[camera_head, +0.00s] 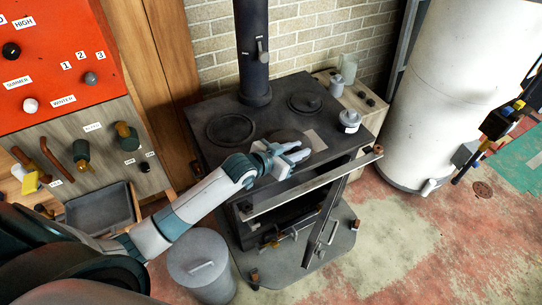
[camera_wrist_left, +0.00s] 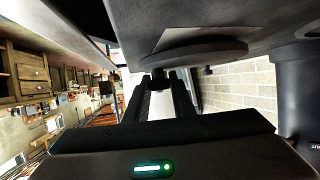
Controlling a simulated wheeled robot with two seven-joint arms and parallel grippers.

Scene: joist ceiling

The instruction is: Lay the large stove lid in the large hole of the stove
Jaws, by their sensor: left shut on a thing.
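The stove top (camera_head: 268,113) is dark metal. The large hole (camera_head: 232,129) is a dark ring at its left. The large stove lid (camera_head: 284,137) is a dark round disc near the middle of the top, right of the hole. My left gripper (camera_head: 296,153) is at its near edge and partly covers it. In the left wrist view, which is upside down, the lid (camera_wrist_left: 205,51) is close beyond my fingers, shut on its grip. Whether it touches the stove top is hard to tell. My right gripper is out of view.
A smaller knobbed lid (camera_head: 306,102) is at the stove's back right. The stovepipe (camera_head: 252,55) rises behind the hole. A pale patch (camera_head: 316,140) and a white canister (camera_head: 349,121) are on the right. The oven door (camera_head: 325,222) hangs open in front.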

